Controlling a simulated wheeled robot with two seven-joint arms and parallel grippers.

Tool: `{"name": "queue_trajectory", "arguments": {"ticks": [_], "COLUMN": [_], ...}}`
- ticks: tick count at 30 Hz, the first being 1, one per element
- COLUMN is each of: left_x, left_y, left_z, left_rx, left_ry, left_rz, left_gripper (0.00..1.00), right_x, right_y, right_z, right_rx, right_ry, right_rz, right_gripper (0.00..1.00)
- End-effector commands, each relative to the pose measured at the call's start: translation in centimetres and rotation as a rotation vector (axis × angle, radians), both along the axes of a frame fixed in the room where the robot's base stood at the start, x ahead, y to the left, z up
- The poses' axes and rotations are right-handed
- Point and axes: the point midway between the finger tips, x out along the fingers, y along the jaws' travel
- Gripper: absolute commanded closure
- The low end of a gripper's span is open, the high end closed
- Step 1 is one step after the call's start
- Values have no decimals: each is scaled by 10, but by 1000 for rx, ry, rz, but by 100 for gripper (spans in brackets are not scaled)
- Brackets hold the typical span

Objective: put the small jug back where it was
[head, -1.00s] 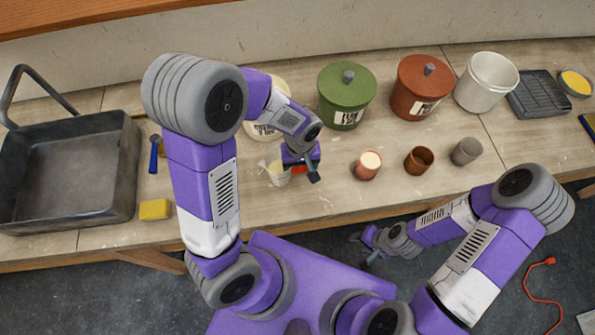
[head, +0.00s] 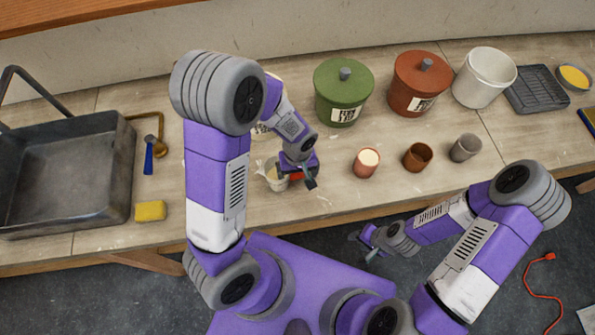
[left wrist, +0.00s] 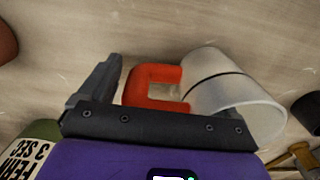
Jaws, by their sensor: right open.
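The small jug (head: 268,176) is pale whitish with a red handle (head: 294,177). It is on the bench in front of the left half, beside my left gripper (head: 309,178). In the left wrist view the jug (left wrist: 238,105) lies to the right, its C-shaped red handle (left wrist: 150,75) in front of the gripper's bar. My right gripper (head: 361,246) is open and empty, low before the bench edge.
A pink cup (head: 366,163), a brown cup (head: 417,157) and a grey cup (head: 466,148) stand to the right. A green lidded pot (head: 342,92), a red-brown pot (head: 419,83) and a white bucket (head: 485,78) stand behind. A yellow sponge (head: 150,211) and grey basin (head: 65,170) are left.

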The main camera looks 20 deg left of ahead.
Motion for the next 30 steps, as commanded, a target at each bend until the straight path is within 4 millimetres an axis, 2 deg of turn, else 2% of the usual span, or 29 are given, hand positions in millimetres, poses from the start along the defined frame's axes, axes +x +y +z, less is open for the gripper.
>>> {"name": "queue_trajectory", "arguments": {"ticks": [8,12,14,24,30], "left_x": [0,0,1,2,1], "left_y": [0,0,0,-1,-1], "left_z": [0,7,16,90,117], "left_rx": [0,0,-1,-3,-2], "left_ry": [0,-1,-4,-7,-3], "left_rz": [0,0,0,0,0], "left_gripper": [5,5,5,5,5], "right_x": [0,0,0,0,0], "right_y": [0,0,0,0,0], "right_z": [1,6,7,21,25], "right_rx": [0,0,0,0,0], "right_ry": [0,0,0,0,0], "right_rz": [0,0,0,0,0], "right_gripper": [57,57,57,57,57]}}
